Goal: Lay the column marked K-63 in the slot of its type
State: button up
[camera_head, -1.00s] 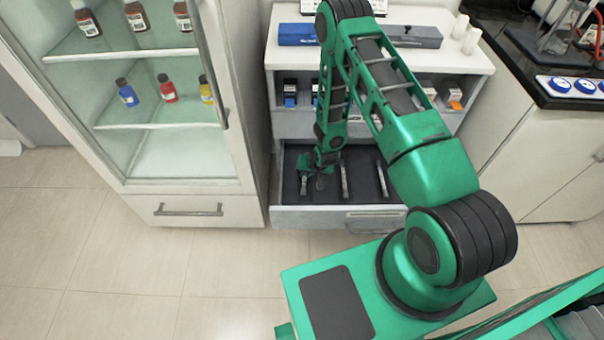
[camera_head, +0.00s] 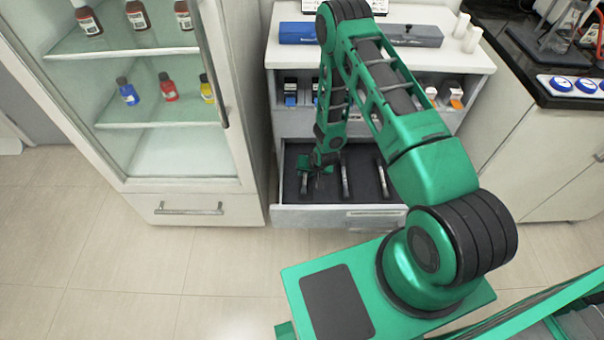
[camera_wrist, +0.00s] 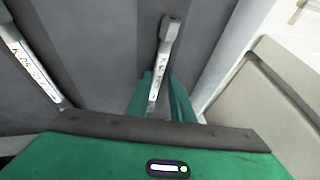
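Several pale metal columns lie in the open drawer (camera_head: 330,212): a left one (camera_head: 304,186) beside my gripper (camera_head: 312,170), a middle one (camera_head: 345,182) and a right one (camera_head: 382,182). In the wrist view my gripper's two green fingers (camera_wrist: 160,85) stand on either side of a column (camera_wrist: 166,45). Gaps show between the fingers and the column. Another column (camera_wrist: 30,65) at the left of the wrist view has a white label with small writing that I cannot read surely. I cannot tell which column is K-63.
A glass-fronted cabinet (camera_head: 170,160) with bottles stands left of the drawer. A blue case (camera_head: 298,33) and a grey case (camera_head: 412,36) lie on the white top (camera_head: 465,60). A dark counter is at the right.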

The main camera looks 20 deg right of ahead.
jog(key=shift+s+d+f, duration=0.15)
jog(key=shift+s+d, duration=0.15)
jog(key=shift+d, duration=0.2)
jog(key=shift+s, duration=0.1)
jog(key=a+v, duration=0.1)
jog(key=v, duration=0.9)
jog(key=shift+w+r, duration=0.25)
jog(key=shift+r, duration=0.25)
